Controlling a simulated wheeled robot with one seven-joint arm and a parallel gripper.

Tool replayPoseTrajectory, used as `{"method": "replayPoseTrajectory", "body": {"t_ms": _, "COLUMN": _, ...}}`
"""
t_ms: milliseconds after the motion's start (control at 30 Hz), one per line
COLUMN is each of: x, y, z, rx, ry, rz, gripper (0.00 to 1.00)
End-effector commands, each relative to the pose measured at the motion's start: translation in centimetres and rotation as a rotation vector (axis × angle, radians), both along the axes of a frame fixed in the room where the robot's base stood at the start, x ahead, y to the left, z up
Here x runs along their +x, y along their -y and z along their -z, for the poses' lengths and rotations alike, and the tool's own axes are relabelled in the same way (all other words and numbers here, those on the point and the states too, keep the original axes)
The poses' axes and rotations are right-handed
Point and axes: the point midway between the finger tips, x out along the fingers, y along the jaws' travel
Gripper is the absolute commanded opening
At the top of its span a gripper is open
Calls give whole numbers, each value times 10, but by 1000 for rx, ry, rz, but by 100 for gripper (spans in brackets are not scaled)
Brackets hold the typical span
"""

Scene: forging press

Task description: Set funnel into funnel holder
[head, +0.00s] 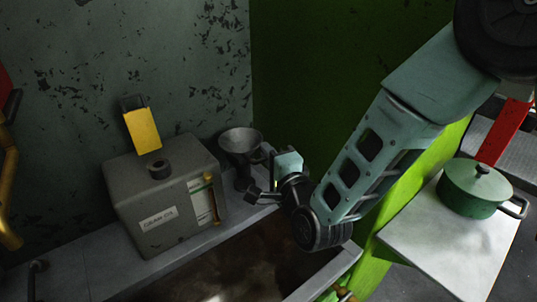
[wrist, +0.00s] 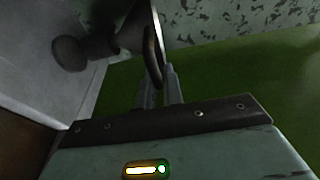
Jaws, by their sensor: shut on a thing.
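A dark grey metal funnel (head: 241,143) stands upright, wide mouth up, right of the grey oil box in the head view. In the wrist view the funnel (wrist: 132,32) is partly cut off at the top. My gripper (head: 267,155) is at the funnel's right side; in the wrist view its fingers (wrist: 160,78) are shut on the funnel's loop handle. A dark rounded part (wrist: 68,52) lies at the funnel's narrow end; I cannot tell whether it is the funnel holder. Whether the spout sits in anything is also unclear.
The grey box (head: 145,205) has a dark round filler neck (head: 158,168) and a raised yellow flap (head: 142,130). A trough (head: 265,250) with dark contents lies in front. A green pot (head: 474,188) stands on a pale table (head: 440,240) at right. Walls close the back.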

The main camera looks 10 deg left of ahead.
Motion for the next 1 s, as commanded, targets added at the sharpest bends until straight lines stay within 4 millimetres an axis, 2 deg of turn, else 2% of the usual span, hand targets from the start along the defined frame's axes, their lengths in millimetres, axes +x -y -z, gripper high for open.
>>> {"method": "replayPoseTrajectory", "body": {"t_ms": 567, "x": 0, "y": 0, "z": 7, "rx": 1, "ry": 1, "rz": 0, "gripper": 0}}
{"method": "replayPoseTrajectory", "body": {"t_ms": 600, "x": 0, "y": 0, "z": 7, "rx": 1, "ry": 1, "rz": 0, "gripper": 20}}
{"method": "replayPoseTrajectory", "body": {"t_ms": 667, "x": 0, "y": 0, "z": 7, "rx": 1, "ry": 1, "rz": 0, "gripper": 34}}
{"method": "replayPoseTrajectory", "body": {"t_ms": 1000, "x": -2, "y": 2, "z": 8, "rx": -1, "ry": -1, "rz": 0, "gripper": 34}}
